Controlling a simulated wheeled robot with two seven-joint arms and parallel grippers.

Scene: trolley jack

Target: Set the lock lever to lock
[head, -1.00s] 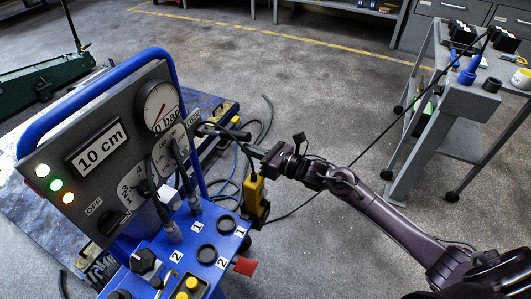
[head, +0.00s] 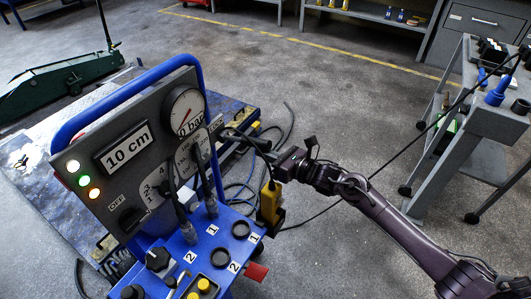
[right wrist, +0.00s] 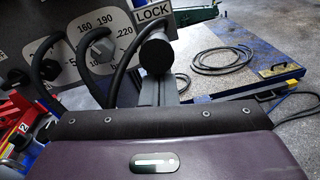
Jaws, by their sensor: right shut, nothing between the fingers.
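The control panel (head: 125,150) stands at the left in the head view, with a display reading 10 cm, a gauge and a LOCK label at its right edge. The lock lever (head: 238,134) shows as a dark bar by that edge. In the right wrist view its round black end (right wrist: 156,54) is just below the LOCK label (right wrist: 153,13). My right gripper (head: 246,149) is shut and empty, with its fingers (right wrist: 158,88) close to the lever; I cannot tell whether they touch. The lever's far part is partly hidden. My left gripper is out of view.
A yellow pendant (head: 269,200) hangs between the panel and my right arm. Cables (right wrist: 222,60) lie on the floor and platform behind. A grey trolley (head: 485,115) stands at the right. A green jack (head: 60,82) is at the back left.

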